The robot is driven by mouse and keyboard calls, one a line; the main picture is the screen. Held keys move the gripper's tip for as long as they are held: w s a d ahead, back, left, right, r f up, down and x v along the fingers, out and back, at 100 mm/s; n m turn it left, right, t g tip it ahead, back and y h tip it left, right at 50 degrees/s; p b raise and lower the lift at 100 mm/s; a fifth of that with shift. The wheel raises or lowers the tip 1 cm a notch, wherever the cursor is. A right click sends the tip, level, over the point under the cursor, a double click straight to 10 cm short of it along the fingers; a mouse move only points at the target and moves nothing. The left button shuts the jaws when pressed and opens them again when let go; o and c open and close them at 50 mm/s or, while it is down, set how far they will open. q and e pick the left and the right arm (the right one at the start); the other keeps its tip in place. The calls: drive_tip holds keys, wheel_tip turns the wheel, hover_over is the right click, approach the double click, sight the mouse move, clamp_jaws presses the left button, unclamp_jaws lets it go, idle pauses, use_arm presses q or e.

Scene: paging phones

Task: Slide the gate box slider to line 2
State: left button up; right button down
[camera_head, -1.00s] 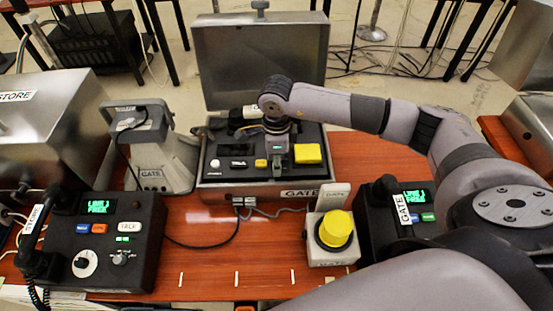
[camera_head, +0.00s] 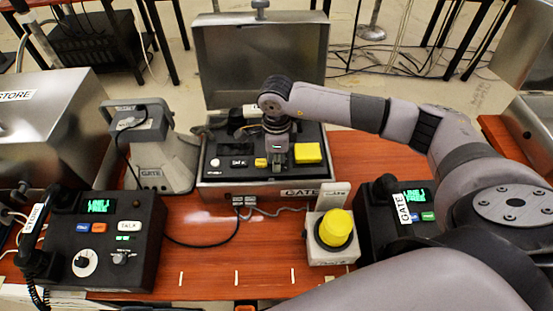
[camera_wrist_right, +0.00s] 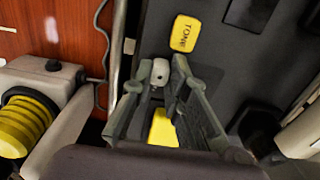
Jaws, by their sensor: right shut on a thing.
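The gate box (camera_head: 240,188) is a silver case with its lid open, standing at the back middle of the table, with a GATE label on its front. My right gripper (camera_head: 278,168) reaches down onto its dark panel, between a small yellow button (camera_head: 260,162) and a larger yellow block (camera_head: 308,153). In the right wrist view, its fingertips (camera_wrist_right: 162,76) are shut on a small grey knob, the slider (camera_wrist_right: 160,70). The yellow TONE button (camera_wrist_right: 185,33) lies just beyond it. The line marks beside the slider cannot be read. My left gripper is not in view.
A grey GATE device (camera_head: 155,165) stands left of the box. A yellow push button (camera_head: 335,228) sits in front right, beside a GATE phone (camera_head: 380,225). The STORE phone (camera_head: 110,235) is at front left. The table's front middle is clear.

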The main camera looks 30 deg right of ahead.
idle(0.3)
drive_tip(key=w+b, duration=0.1)
drive_tip(key=w+d+b, duration=0.1)
drive_tip(key=shift+w+d+f, duration=0.1)
drive_tip(key=shift+w+f, duration=0.05)
drive_tip(key=shift+w, duration=0.2)
drive_tip(key=shift+w+d, duration=0.1)
drive_tip(key=c, duration=1.6)
unclamp_jaws()
drive_tip(key=shift+o, duration=0.2)
